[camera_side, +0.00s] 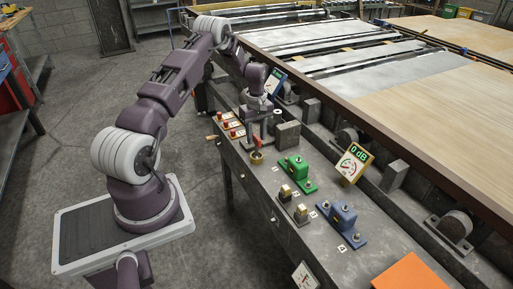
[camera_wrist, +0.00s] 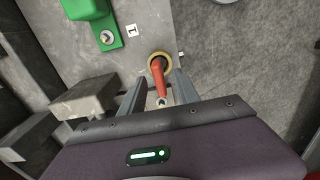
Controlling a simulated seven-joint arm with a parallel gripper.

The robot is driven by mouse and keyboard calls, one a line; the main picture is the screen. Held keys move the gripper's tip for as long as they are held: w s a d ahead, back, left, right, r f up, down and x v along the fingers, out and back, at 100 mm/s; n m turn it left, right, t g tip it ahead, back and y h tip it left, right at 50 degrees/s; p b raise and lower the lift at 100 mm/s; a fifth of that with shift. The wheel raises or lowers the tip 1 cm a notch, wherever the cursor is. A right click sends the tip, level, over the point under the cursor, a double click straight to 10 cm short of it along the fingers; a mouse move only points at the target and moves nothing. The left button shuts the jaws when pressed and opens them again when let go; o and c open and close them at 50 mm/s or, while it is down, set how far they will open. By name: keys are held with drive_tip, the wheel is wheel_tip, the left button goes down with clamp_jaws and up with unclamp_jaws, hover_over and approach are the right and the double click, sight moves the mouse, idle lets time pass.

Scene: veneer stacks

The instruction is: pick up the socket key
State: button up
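The likely socket key is a slim tool with an orange-red handle and a metal end (camera_wrist: 158,79). It shows in the wrist view between my fingers, over a brass ring. In the side view the brass ring (camera_side: 256,158) is a small cup on the bench top, with a little of the red tool showing above it. My gripper (camera_side: 258,135) points down over this cup, and it also shows in the wrist view (camera_wrist: 160,88). Its fingers are apart on either side of the red tool, with gaps visible. I cannot tell how far the fingertips reach down along the tool.
On the grey bench (camera_side: 340,270), a green fixture (camera_side: 295,172), a blue fixture (camera_side: 342,222) and brass-topped blocks (camera_side: 293,203) stand nearby. A grey block (camera_side: 287,135) stands close beside my gripper. A gauge sign (camera_side: 354,163) rises behind. An orange sheet (camera_side: 409,273) lies at the near end.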

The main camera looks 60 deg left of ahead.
drive_tip(key=shift+f, duration=0.6)
clamp_jaws()
drive_tip(key=shift+r, duration=0.1)
wheel_tip(320, 180, up, 9)
drive_tip(key=shift+f, duration=0.1)
drive_tip(key=w+d+m, duration=0.2)
drive_tip(key=w+d, duration=0.5)
drive_tip(key=w, duration=0.2)
drive_tip(key=shift+d+r, duration=0.25)
drive_tip(key=shift+d, duration=0.05)
